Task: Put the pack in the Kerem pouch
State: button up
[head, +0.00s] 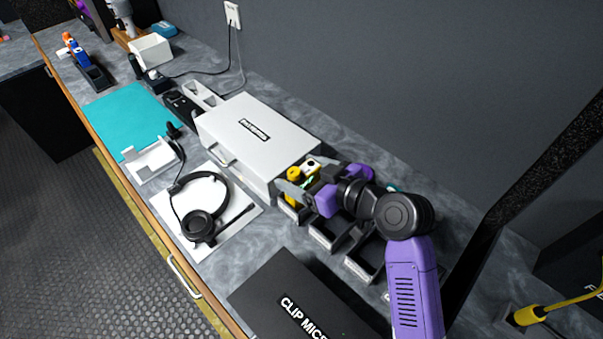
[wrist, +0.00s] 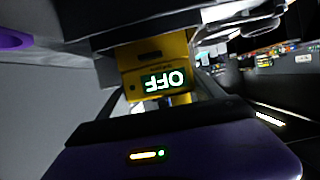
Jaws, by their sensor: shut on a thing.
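The yellow pack (head: 291,199) is held in my gripper (head: 300,190), which is shut on it. In the wrist view the pack (wrist: 150,62) sits between the fingers, with a lit display that reads OFF upside down. Several black open pouches stand in a row beside the white case: a left one (head: 289,214), a middle one (head: 345,240) and a right one (head: 356,270). The pack is over or at the left pouch; I cannot tell whether it is inside. No pouch name is readable, so I cannot tell which is Kerem. My arm hides part of the row.
A white case (head: 235,120) stands left of the pouches, close to my gripper. A headset (head: 198,228) lies on a white sheet near the front edge. A black CLIP MICS case (head: 275,290) lies in front. A teal mat (head: 125,115) is further left.

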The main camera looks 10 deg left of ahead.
jog(key=shift+f, duration=0.25)
jog(key=shift+f, duration=0.2)
jog(key=o, duration=1.6)
jog(key=shift+r, duration=0.2)
jog(key=shift+s+d+r, duration=0.15)
jog(key=shift+s+d, duration=0.05)
jog(key=shift+d, duration=0.1)
jog(key=p+v, duration=0.4)
jog(key=v, duration=0.7)
jog(key=shift+s+d, duration=0.1)
jog(key=shift+s, duration=0.05)
